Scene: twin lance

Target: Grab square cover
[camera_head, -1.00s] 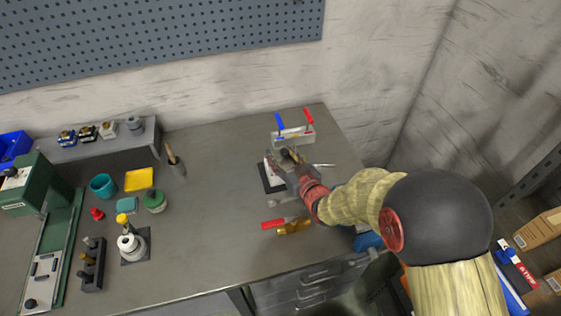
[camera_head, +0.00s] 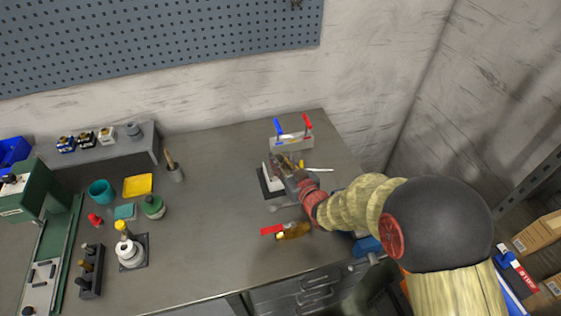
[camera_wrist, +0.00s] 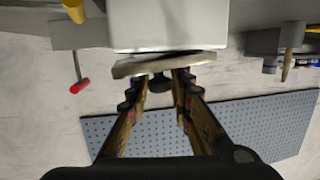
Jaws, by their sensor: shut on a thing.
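The square cover (camera_wrist: 165,63) is a thin, pale beige plate seen nearly edge-on in the wrist view, with a dark round knob (camera_wrist: 160,82) on it. My gripper (camera_wrist: 160,84) has its two fingers on either side of this knob and is shut on it. A white block (camera_wrist: 168,25) is right beside the plate; I cannot tell whether they touch. In the head view, my gripper (camera_head: 284,163) is over the white block (camera_head: 267,172) on a dark square base (camera_head: 266,186), and it hides most of the cover there.
A grey holder (camera_head: 292,142) with blue and red handled tools stands close behind. A red-handled brush-like tool (camera_head: 288,231) lies in front. The middle of the bench (camera_head: 200,225) is clear.

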